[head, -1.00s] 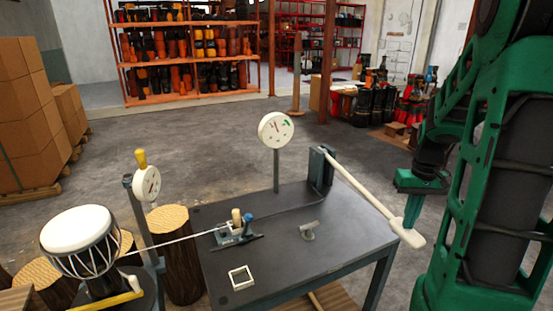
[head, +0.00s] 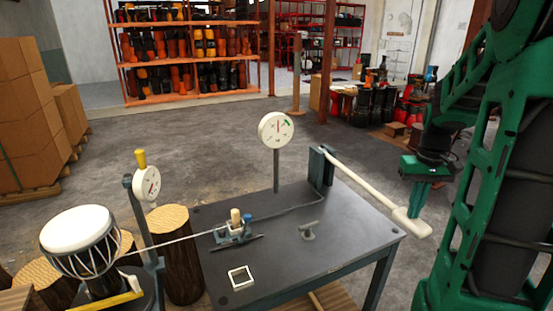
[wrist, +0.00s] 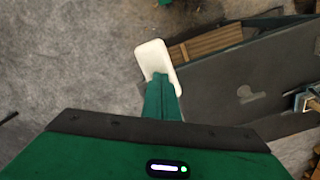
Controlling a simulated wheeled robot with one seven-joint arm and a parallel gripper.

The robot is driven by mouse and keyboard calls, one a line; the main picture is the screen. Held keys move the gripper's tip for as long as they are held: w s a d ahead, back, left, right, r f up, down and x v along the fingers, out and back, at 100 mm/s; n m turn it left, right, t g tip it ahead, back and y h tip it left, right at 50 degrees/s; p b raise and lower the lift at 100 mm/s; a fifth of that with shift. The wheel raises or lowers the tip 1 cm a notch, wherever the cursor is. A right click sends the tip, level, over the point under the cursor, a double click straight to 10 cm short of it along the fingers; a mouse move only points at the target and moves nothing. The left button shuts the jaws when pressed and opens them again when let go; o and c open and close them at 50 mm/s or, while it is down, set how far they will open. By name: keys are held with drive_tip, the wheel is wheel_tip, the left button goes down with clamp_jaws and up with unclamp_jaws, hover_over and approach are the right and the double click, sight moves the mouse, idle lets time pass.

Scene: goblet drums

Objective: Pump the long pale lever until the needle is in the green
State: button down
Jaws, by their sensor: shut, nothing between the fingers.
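The long pale lever (head: 362,183) runs from a dark upright bracket (head: 322,168) at the table's back to a wide paddle end past the right edge. My gripper (head: 417,213) is shut and empty, its fingertips at the paddle end. In the wrist view the shut fingers (wrist: 162,90) overlap the white paddle (wrist: 153,58); whether they touch it is unclear. The round white gauge (head: 276,130) stands on a post behind the table. Its reddish needle points about straight up, left of the green mark (head: 286,123) at upper right.
The dark table (head: 345,235) carries a small grey T-shaped fitting (head: 308,231), a white square frame (head: 241,277) and a clamp with a cord (head: 235,228). A goblet drum (head: 80,235) and a smaller gauge (head: 147,184) stand at left. Floor right of the table is open.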

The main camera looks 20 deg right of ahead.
wheel_tip(320, 180, up, 9)
drive_tip(key=shift+s, duration=0.3)
idle(0.7)
wheel_tip(320, 180, down, 18)
drive_tip(key=r, duration=0.1)
wheel_tip(320, 180, up, 17)
drive_tip(key=shift+s, duration=0.15)
idle(1.4)
idle(0.5)
